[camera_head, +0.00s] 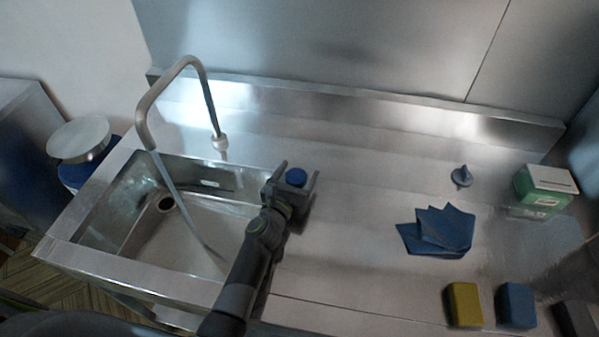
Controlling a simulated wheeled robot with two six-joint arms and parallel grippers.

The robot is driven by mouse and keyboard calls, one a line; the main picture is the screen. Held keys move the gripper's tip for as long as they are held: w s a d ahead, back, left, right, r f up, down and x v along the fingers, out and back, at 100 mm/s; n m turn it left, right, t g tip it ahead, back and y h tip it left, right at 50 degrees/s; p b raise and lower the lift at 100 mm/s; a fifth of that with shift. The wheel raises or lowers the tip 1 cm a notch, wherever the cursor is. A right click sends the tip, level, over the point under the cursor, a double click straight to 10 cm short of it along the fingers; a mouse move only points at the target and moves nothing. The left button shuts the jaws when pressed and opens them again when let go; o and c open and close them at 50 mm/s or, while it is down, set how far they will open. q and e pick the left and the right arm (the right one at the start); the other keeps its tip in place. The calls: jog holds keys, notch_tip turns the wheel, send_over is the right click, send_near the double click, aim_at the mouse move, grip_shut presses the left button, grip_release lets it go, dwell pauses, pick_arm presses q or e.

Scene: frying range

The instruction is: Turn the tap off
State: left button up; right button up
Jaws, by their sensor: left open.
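The tap's curved metal spout (141,117) rises behind the sink and bends over the basin. A stream of water (178,190) runs from its end down into the basin. A round blue knob (296,177) stands on the counter right of the sink's back corner. My left gripper (298,172) is open, its two fingers on either side of the knob in this view. I cannot tell whether they touch it. The knob's lower part is hidden by the gripper. My right gripper is not in view.
The sink (115,259) is left of my left arm. On the counter to the right are a small grey-blue piece (461,176), folded blue cloths (437,231), a green-and-white box (543,188), a yellow sponge (464,304) and a blue sponge (516,304).

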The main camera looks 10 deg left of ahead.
pick_arm(q)
jog(key=shift+w+d, duration=0.15)
jog(key=shift+w, duration=0.55)
jog(key=shift+c, duration=0.2)
jog(key=c, duration=0.9)
jog(key=shift+c, duration=0.2)
jog(key=shift+h, duration=0.3)
